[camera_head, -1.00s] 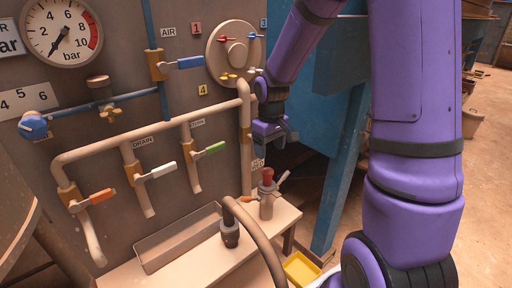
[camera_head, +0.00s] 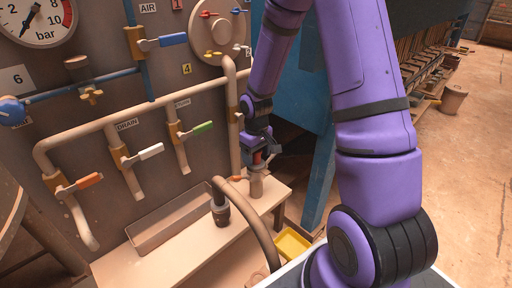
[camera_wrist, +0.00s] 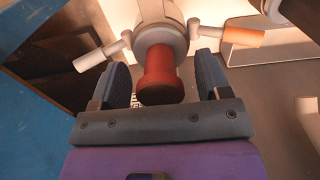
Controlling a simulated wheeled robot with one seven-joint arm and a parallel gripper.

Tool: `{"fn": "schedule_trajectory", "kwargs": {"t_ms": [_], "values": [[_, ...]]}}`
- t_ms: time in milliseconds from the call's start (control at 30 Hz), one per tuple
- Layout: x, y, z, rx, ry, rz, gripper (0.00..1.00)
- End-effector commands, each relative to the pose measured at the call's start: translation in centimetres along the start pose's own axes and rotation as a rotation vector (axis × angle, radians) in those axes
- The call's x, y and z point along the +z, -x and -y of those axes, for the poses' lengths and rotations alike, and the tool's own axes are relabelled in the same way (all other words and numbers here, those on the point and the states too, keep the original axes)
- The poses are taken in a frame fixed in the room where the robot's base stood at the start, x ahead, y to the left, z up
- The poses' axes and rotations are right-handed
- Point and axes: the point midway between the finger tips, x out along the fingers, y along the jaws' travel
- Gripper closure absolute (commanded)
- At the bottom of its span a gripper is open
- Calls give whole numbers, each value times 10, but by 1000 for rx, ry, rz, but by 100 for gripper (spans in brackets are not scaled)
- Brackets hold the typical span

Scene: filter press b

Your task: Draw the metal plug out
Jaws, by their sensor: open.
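A pale cam-lever coupling (camera_head: 256,183) stands on the right part of the bench. The plug in its mouth shows a red knob-like end (camera_wrist: 160,80) in the wrist view; no bare metal of the plug shows clearly. Two lever arms stick out from the coupling, a pale one (camera_wrist: 92,56) to the left and one with an orange grip (camera_wrist: 242,37) to the right. My gripper (camera_wrist: 163,70) is open, with one dark finger on each side of the red end. A gap shows on both sides. In the head view my gripper (camera_head: 260,150) is over the coupling and partly hides it.
A hose with a dark end fitting (camera_head: 220,211) stands on the bench (camera_head: 180,255) left of the coupling. A shallow tray (camera_head: 178,224) lies behind it. Pipes with lever valves (camera_head: 137,155) run above. A blue post (camera_head: 318,180) is close on the right; a yellow bin (camera_head: 292,245) sits below.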

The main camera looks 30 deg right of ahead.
Motion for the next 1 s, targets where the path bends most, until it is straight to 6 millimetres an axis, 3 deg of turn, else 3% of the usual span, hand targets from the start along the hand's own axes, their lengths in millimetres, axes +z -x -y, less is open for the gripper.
{"fn": "schedule_trajectory", "kwargs": {"t_ms": [300, 567, 600, 1000], "values": [[0, -2, 0, 0, 0, 1, 30], [0, -2, 0, 0, 0, 1, 87], [0, -2, 0, 0, 0, 0, 90], [0, 8, 0, 0, -1, 0, 90]]}}
